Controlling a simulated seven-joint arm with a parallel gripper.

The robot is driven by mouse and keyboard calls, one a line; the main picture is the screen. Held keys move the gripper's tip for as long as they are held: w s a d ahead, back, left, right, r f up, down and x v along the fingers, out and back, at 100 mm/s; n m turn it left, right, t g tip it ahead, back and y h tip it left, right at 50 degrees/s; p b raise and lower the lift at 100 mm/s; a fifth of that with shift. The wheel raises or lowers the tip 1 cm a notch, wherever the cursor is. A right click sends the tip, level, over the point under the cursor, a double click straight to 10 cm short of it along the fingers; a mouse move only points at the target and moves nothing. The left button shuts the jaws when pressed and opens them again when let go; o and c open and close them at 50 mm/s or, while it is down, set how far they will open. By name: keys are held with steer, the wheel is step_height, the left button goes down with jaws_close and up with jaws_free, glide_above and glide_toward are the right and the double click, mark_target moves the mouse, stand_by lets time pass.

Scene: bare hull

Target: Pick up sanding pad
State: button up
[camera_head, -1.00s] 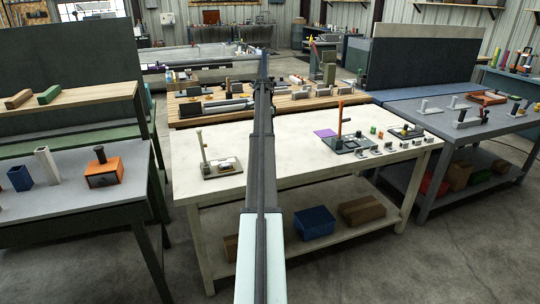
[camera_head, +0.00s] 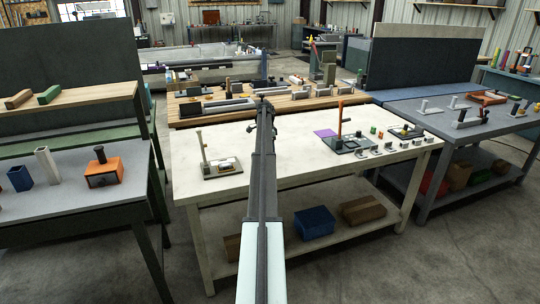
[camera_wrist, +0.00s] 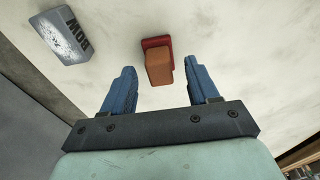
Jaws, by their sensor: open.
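A small block with an orange-brown body and a dark red base, which looks like the sanding pad (camera_wrist: 159,68), lies on a pale surface in the wrist view. My gripper (camera_wrist: 160,72) is open, with its two blue fingers pointing toward the block. In the picture the block sits in line with the gap between the fingertips, and nothing is held. I cannot tell how high the fingers are above it. In the head view my arm covers the middle of the white table (camera_head: 310,158), and I cannot make out the pad or the fingers there.
A grey lettered box (camera_wrist: 61,35) lies left of the pad in the wrist view, near the surface's edge. On the white table stand a post on a base (camera_head: 208,160) at left and a dark plate with an orange post (camera_head: 340,118) at right. Bare tabletop lies between.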

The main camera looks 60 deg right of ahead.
steer(key=shift+s+d+f, duration=0.1)
steer(key=shift+f, duration=0.75)
steer(key=shift+c, duration=0.3)
steer(key=c, duration=1)
steer(key=shift+r, duration=0.1)
step_height(320, 180, up, 10)
steer(key=shift+f, duration=0.1)
